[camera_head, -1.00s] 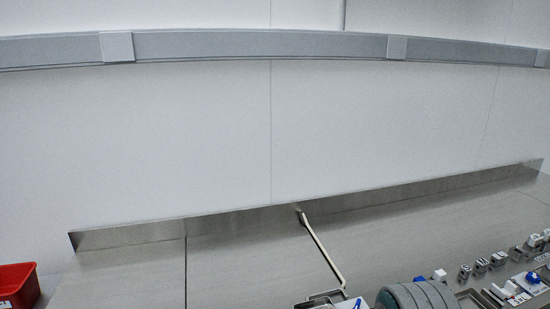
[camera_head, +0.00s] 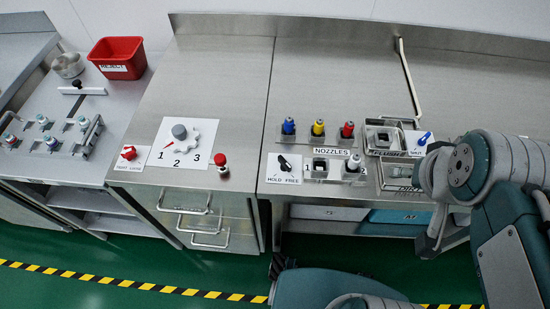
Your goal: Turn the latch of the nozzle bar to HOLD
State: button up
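The nozzle bar's latch (camera_head: 285,163) is a small black lever on a white plate lettered HOLD at left and FREE at right. Its lever slants from upper left to lower right; which word it points to is too small to tell. To its right is the NOZZLES panel (camera_head: 330,153) with a socket and a white-topped nozzle (camera_head: 353,165). Blue (camera_head: 288,126), yellow (camera_head: 318,127) and red (camera_head: 347,130) nozzles stand behind. My arm is folded at right, apart from the latch. Its gripper (camera_head: 433,240) seems to be the grey end low at right; its fingers are unclear.
A 1-2-3 dial (camera_head: 179,131) and a red knob (camera_head: 222,165) lie left of the latch. A red bin (camera_head: 117,58) and a metal cup (camera_head: 67,65) stand at the back left. A tall bent handle (camera_head: 408,75) rises behind. Bare steel counter lies behind the nozzles.

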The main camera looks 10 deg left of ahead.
aim_at(284, 166)
jog(key=u, duration=1.1)
